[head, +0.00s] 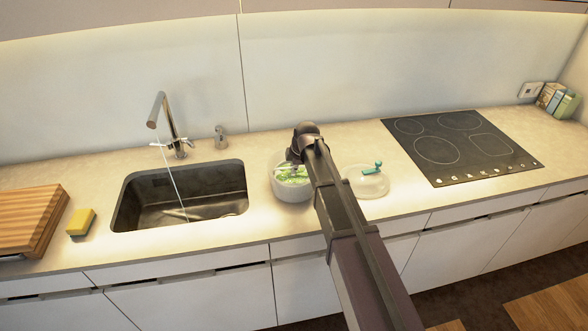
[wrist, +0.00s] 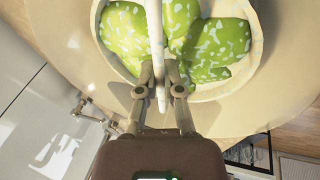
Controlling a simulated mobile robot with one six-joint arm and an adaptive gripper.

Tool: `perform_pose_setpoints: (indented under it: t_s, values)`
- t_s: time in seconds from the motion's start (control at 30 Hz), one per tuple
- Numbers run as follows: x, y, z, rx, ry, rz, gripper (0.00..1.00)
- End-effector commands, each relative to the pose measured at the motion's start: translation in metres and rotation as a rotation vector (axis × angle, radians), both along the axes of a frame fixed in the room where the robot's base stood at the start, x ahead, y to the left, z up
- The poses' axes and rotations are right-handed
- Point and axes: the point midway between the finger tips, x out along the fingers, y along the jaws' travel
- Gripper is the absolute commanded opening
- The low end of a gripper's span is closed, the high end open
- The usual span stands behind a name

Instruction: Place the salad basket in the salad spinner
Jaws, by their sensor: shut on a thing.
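The salad basket (wrist: 226,83) is round and pale, with green, white-speckled leaves (wrist: 226,38) inside. My gripper (wrist: 158,75) is shut on a thin white bar (wrist: 156,30) that crosses over the leaves and looks like the basket's handle. In the head view, my gripper (head: 291,165) is low over a white round bowl (head: 294,192), which looks like the salad spinner, between sink and hob. Green leaves show at the bowl's opening. My arm hides its right side. I cannot tell whether the basket rests on the bowl's bottom or hangs a little above.
A pale round lid with a green crank (head: 370,183) lies on the counter right of the bowl, close to my arm. The sink (head: 180,198) with running tap (head: 170,125) is left. A yellow sponge (head: 81,222) and wooden board (head: 28,220) are farther left. The hob (head: 460,145) is right.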

Motion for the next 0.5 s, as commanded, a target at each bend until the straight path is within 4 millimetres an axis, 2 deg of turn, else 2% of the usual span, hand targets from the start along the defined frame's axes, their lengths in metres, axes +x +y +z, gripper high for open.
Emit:
perform_pose_setpoints:
  t_s: [0.17,0.3,0.5]
  values:
    - [-0.0001,0.0003,-0.0034,0.000,0.000,0.000,0.00]
    - [-0.0002,0.0005,-0.0026,0.000,0.000,0.001,0.42]
    - [-0.0002,0.0007,-0.0026,0.000,0.000,0.001,0.43]
